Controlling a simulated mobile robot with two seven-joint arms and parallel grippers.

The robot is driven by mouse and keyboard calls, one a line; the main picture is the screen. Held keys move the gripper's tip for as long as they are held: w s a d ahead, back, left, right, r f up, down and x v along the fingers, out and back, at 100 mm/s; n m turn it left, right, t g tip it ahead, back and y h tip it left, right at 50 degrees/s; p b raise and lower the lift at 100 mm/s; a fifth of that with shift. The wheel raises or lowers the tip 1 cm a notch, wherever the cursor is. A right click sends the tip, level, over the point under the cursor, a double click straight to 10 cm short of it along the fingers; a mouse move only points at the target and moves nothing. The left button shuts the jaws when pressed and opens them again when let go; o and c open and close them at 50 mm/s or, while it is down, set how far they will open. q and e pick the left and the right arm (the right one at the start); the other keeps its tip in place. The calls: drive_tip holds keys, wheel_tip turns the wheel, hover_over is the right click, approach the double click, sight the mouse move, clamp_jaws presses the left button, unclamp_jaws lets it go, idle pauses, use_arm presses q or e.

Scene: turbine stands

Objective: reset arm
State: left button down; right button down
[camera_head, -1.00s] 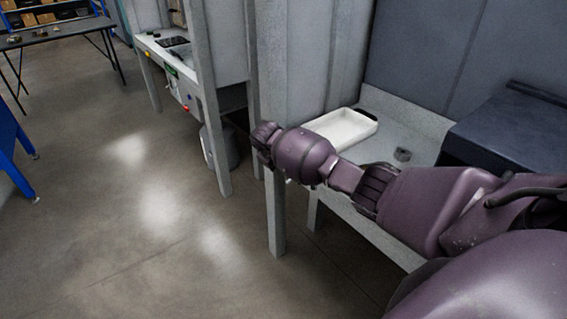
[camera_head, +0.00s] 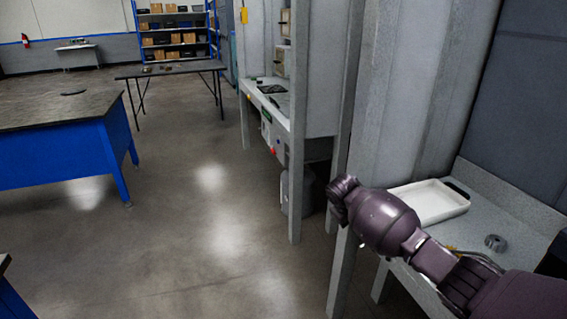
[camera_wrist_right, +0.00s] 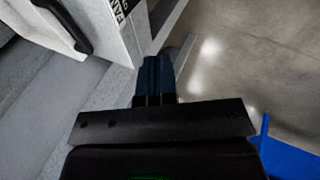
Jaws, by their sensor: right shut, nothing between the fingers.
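My right arm comes in from the lower right in the head view, and its wrist end (camera_head: 340,196) hangs in front of the grey stand. In the right wrist view my right gripper (camera_wrist_right: 157,62) has its dark fingers together with nothing between them. The gripper is beside the edge of a grey stand, with floor to its right. My left gripper is not in view.
A white tray (camera_head: 428,203) and a small round metal part (camera_head: 495,242) lie on the right-hand stand. A blue-sided workbench (camera_head: 65,160) stands at left, a dark table (camera_head: 170,69) farther back. Open floor (camera_head: 200,220) lies between.

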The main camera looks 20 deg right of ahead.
drive_tip(key=w+a+r+n+t+y, duration=0.2)
drive_tip(key=w+a+r+t+y, duration=0.1)
drive_tip(key=w+a+r+t, duration=0.35)
drive_tip(key=s+a+f+n+t+y, duration=0.15)
drive_tip(key=s+a+t+y, duration=0.25)
drive_tip(key=s+a, duration=0.4)
drive_tip(key=s+d+f+m, duration=0.1)
drive_tip(key=s+f, duration=0.4)
drive_tip(key=s, duration=0.6)
drive_tip(key=s+d+f+m+g+h, duration=0.1)
drive_tip(key=s+f, duration=0.5)
drive_tip(key=s, duration=0.6)
drive_tip(key=s+d+f+m+h, duration=0.1)
drive_tip(key=s+d+f+m, duration=0.1)
drive_tip(key=s+f, duration=0.4)
drive_tip(key=s+m, duration=0.1)
drive_tip(key=s, duration=0.4)
drive_tip(key=shift+s+d+g, duration=0.2)
drive_tip(key=shift+s+g, duration=0.1)
drive_tip(key=shift+g, duration=0.05)
